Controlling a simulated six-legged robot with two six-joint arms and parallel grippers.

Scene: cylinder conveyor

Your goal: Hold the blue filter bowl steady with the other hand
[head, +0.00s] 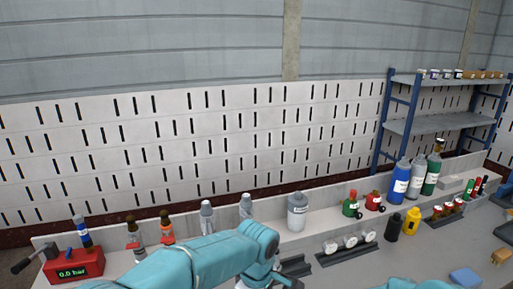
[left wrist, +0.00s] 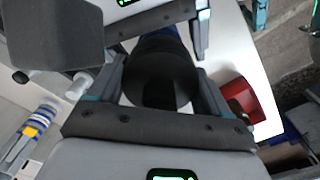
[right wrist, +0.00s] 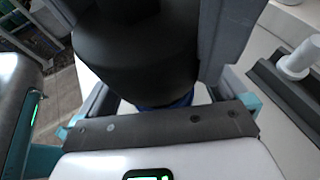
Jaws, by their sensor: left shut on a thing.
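A dark, round filter part (left wrist: 160,80) fills the space between the fingers of my left gripper (left wrist: 158,90) in the left wrist view; the gripper is shut on it. A strip of the blue bowl (left wrist: 166,34) shows beyond the dark part. In the right wrist view the dark part (right wrist: 140,50) is large and close, and a little of the blue bowl (right wrist: 182,101) shows below it. My right gripper (right wrist: 165,95) has its fingers on either side of the blue; contact is hidden. Neither gripper's fingers nor the filter can be made out in the head view.
In the head view a red gauge box (head: 75,266) stands at the left. Bottles, a white canister (head: 297,212) and a rack of white round parts (head: 345,245) line the bench. A blue shelf (head: 425,125) is at the right. A red item (left wrist: 237,98) lies near my left gripper.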

